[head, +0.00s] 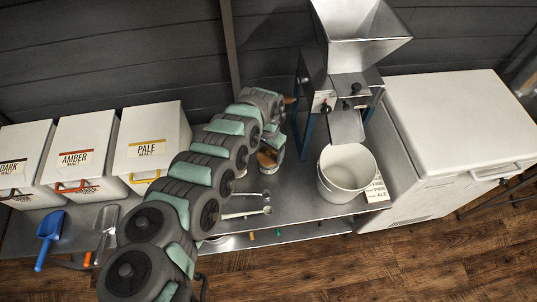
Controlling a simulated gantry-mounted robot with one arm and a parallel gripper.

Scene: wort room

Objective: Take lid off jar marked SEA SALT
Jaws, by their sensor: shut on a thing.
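A small jar (267,161) with a tan-brown top stands on the steel bench, just below the end of my arm. Its label cannot be read from here, so I cannot tell whether it says SEA SALT. My gripper (271,149) points down at the jar's top and is shut on what looks like its lid. The fingers are mostly hidden by my wrist. I cannot tell whether the lid is seated or raised.
A white bucket (346,174) stands right of the jar beneath a grain mill (345,85). Spoons (246,213) lie in front of the jar. Malt bins (152,141) stand left, with blue (49,229) and metal (106,222) scoops. A white chest (450,115) stands right.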

